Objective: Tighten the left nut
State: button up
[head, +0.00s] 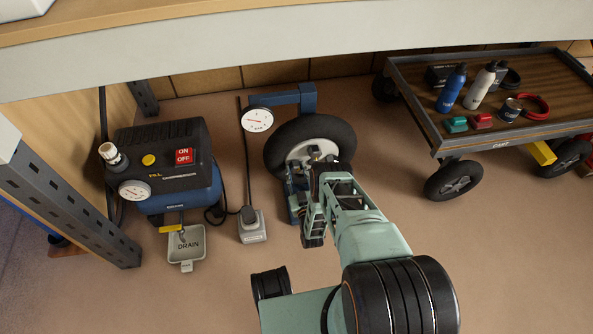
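A black-tyred wheel (341,133) with a pale hub (299,151) is held at a blue stand (309,98) on the floor. My gripper (316,154) reaches from the lower right to the front of the hub. Its fingers are small and dark here, and they overlap the hub, so I cannot tell whether they are open or shut, or whether they touch anything. No nut can be made out clearly; the left nut is too small to tell or is hidden by my gripper and wrist.
A round gauge (257,119) is beside the wheel's upper left. A blue compressor (180,200) with a drain tray (187,258) stands left. A grey pedal box (252,230) lies between. A cart (472,137) with bottles is at right. A bench edge (290,43) hangs above.

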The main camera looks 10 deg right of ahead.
jog(key=c, duration=0.6)
jog(key=shift+o, duration=0.2)
jog(key=m, duration=0.5)
jog(key=shift+d+m, duration=0.1)
jog(key=shift+m, duration=0.2)
jog(key=m, duration=0.5)
jog(key=shift+w+d, duration=0.1)
jog(key=shift+m, duration=0.3)
jog(key=o, duration=1.2)
jog(key=shift+c, duration=0.2)
